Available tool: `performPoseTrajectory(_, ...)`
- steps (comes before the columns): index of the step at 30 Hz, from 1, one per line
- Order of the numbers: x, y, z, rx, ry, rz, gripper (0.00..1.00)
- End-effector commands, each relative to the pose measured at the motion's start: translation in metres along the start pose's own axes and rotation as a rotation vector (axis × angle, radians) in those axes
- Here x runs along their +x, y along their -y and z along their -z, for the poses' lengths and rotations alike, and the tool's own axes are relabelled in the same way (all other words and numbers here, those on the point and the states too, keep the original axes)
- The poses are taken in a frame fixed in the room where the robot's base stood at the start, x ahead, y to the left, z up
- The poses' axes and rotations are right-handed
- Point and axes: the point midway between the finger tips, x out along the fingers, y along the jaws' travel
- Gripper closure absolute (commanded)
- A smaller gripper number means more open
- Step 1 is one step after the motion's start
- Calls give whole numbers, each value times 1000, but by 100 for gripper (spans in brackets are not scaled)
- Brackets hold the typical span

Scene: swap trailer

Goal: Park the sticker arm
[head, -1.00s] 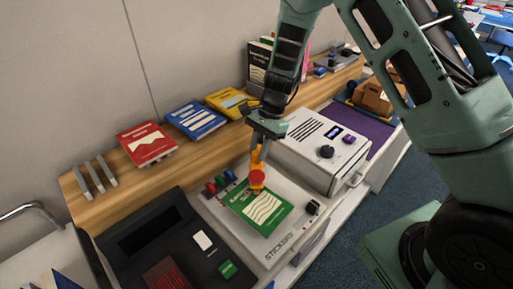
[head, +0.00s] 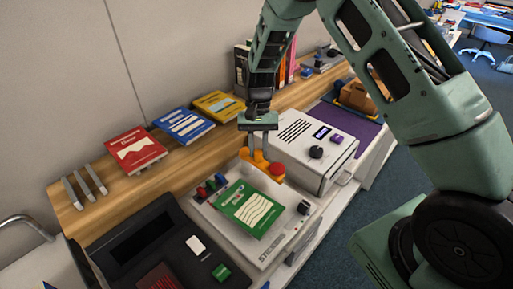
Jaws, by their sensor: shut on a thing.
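The sticker arm (head: 262,162) is orange with a round red end. It stands at the back of the white sticker machine (head: 280,247). My gripper (head: 258,152) points down with its fingers shut on the orange arm. The red end is at the right of the green book (head: 250,208), near the machine's back right side and close to the white box. The green book lies flat on the machine, and its cover is clear of the arm. The exact finger contact is small and hard to see.
A white box with knobs (head: 312,148) stands right behind the machine. Red, green and blue pegs (head: 211,186) stand at its back left. A black scanner desk (head: 155,245) is at left. Red (head: 135,150), blue (head: 184,124) and yellow (head: 218,106) books lie on the wooden shelf.

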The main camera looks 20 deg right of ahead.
Motion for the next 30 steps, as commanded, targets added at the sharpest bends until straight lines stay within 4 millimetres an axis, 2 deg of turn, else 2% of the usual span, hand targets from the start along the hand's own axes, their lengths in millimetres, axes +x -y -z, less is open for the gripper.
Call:
performPoseTrajectory(18,-2,-1,2,-40,-4,-15,100)
performPoseTrajectory(19,-2,-1,2,-40,-4,-15,70)
performPoseTrajectory(21,-2,-1,2,-40,-3,-15,54)
performPoseTrajectory(30,-2,-1,2,-39,-2,-15,54)
